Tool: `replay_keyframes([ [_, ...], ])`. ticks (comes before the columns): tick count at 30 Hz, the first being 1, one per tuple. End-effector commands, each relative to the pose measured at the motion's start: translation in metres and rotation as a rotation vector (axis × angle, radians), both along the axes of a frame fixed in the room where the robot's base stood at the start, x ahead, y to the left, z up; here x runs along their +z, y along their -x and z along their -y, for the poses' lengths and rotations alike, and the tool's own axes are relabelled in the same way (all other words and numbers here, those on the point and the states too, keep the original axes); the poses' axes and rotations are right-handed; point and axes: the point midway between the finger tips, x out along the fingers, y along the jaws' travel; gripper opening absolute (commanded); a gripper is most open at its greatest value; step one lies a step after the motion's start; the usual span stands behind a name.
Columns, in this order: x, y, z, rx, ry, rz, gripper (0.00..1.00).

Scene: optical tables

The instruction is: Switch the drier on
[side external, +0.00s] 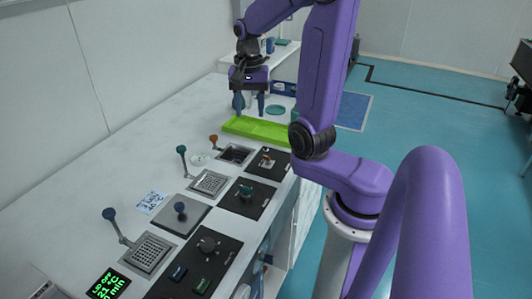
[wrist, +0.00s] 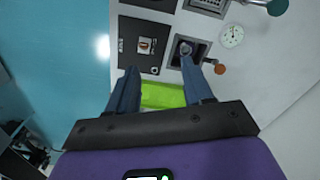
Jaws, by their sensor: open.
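No part is plainly marked as the drier; I cannot tell which unit it is. Three units stand in a row on the white bench, each with a black control panel: far (side external: 279,169), middle (side external: 235,207) and near (side external: 222,271). The far panel also shows in the wrist view (wrist: 128,62), with a small pale switch (wrist: 146,45). Beside it is a square dark well (wrist: 179,61) with an orange-knobbed lever (wrist: 219,69). My gripper (side external: 249,108) is open and empty, fingers down, above the bench beyond the green tray (side external: 257,130). It touches no control.
Teal-knobbed (side external: 181,149) and blue-knobbed (side external: 109,213) levers stand up beside grid plates. A blue-knobbed lid (side external: 180,208) lies between units. A small round dial (wrist: 231,36) lies by the far well.

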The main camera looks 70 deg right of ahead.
Motion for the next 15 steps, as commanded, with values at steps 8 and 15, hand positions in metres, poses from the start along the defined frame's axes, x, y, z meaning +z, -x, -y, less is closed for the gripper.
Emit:
replay_keyframes([
  [8, 0.002, 0.021, 0.031, -0.306, -0.003, -0.004, 0.51],
  [15, 0.001, 0.029, 0.039, -0.395, -0.003, -0.005, 0.51],
])
